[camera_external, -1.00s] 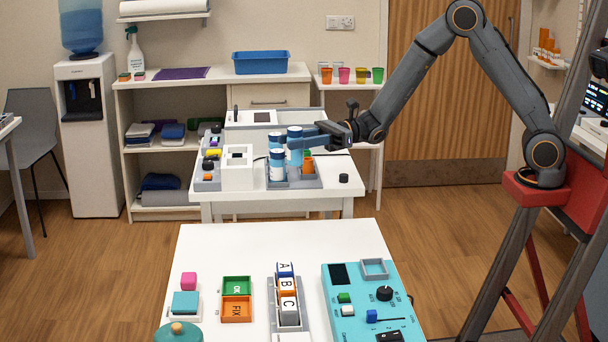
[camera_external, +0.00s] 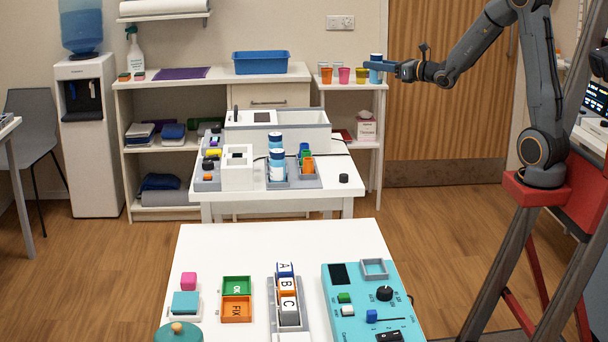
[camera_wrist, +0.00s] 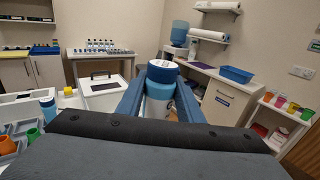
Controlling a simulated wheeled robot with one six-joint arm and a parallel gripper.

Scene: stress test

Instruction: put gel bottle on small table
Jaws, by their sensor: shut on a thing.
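The gel bottle (camera_external: 376,75), white and blue with a blue cap, is upright in my gripper (camera_external: 371,65). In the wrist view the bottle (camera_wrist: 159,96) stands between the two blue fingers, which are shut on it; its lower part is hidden. A small white table (camera_external: 347,85) with several coloured cups stands beside the shelf unit. In the external view the bottle overlaps the right end of its top and hides the green cup. I cannot tell whether the bottle touches the top. In the wrist view the small table (camera_wrist: 262,120) is at the right, apart from the bottle.
Orange (camera_external: 326,75), pink (camera_external: 344,75) and yellow (camera_external: 362,75) cups stand on the small table. A blue bin (camera_external: 261,63) tops the shelf unit. A wooden door (camera_external: 445,130) is at the right.

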